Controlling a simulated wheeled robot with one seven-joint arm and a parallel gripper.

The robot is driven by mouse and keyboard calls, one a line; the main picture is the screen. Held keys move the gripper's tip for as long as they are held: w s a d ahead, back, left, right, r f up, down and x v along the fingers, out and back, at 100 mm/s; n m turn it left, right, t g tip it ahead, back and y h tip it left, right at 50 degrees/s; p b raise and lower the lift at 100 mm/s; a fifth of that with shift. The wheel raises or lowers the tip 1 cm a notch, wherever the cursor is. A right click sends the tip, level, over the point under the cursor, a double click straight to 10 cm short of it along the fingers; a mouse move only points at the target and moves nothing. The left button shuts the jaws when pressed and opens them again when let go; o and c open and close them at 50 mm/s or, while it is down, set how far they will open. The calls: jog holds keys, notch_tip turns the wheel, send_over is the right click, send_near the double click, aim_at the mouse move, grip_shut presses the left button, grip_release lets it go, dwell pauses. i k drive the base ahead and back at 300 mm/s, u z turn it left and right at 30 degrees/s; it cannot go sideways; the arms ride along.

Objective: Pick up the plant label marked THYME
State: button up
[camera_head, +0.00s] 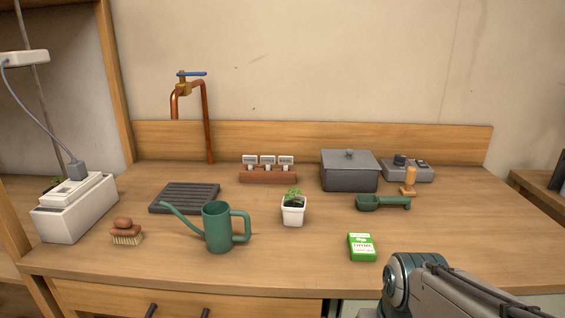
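Three white plant labels stand upright in a row in a reddish-brown block (267,175) near the back of the wooden bench. They are the left label (249,160), the middle label (267,160) and the right label (286,160). Their print is too small to read, so I cannot tell which is marked THYME. Part of my arm shows at the bottom right, in front of the bench. My gripper's fingers are not in view.
A green watering can (218,228), a potted seedling (293,211) and a green packet (361,247) stand in front of the block. A slatted dark tray (185,198) lies left; a grey lidded box (349,172) and green scoop (382,202) are right.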

aim_at(249, 160)
jog(key=z, duration=2.05)
jog(key=k, duration=1.15)
jog(key=u, duration=2)
jog(key=i, duration=0.5)
jog(key=u, duration=0.05)
